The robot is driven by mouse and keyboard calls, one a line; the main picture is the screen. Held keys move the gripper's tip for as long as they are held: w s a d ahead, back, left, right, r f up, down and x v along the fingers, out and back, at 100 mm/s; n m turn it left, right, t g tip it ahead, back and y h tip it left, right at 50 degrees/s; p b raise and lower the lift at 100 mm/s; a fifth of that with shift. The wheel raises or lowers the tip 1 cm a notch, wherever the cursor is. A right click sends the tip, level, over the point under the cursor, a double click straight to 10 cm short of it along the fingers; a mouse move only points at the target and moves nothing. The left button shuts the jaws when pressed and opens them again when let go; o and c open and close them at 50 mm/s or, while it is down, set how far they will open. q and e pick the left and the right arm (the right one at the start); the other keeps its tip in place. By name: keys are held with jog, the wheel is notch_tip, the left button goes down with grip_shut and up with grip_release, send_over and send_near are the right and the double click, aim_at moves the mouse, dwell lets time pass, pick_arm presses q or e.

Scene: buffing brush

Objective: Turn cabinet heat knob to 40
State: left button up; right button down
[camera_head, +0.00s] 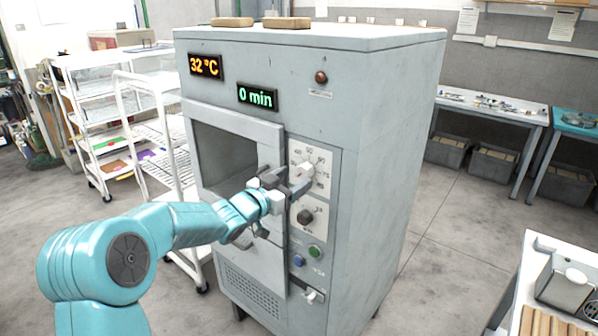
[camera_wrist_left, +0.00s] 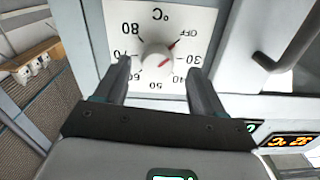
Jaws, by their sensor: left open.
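The heat knob (camera_wrist_left: 157,60) is a small pale knob on a white dial plate marked OFF and 30 to 80 °C. In the left wrist view, which shows the dial upside down, a red mark at the knob lies toward OFF. The heat knob also shows in the head view (camera_head: 307,170), partly covered by my gripper. My left gripper (camera_head: 285,182) is open in front of the dial; in the left wrist view its fingers (camera_wrist_left: 158,66) stand on either side of the knob with gaps. Whether the fingertips reach the knob's depth is unclear. My right gripper is not in view.
The grey cabinet (camera_head: 385,130) shows 32 °C on an orange display (camera_head: 206,66) and 0 min on a green one (camera_head: 257,97). A second black knob (camera_head: 306,216) and buttons sit below the dial. The cabinet door (camera_head: 262,262) is beside my gripper. A white rack (camera_head: 160,130) stands left.

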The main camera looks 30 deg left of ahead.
aim_at(305, 171)
pick_arm(q)
jog(key=shift+w+d, duration=0.2)
jog(key=shift+w, duration=0.95)
jog(key=shift+w+p, duration=0.2)
jog(key=shift+p, duration=0.1)
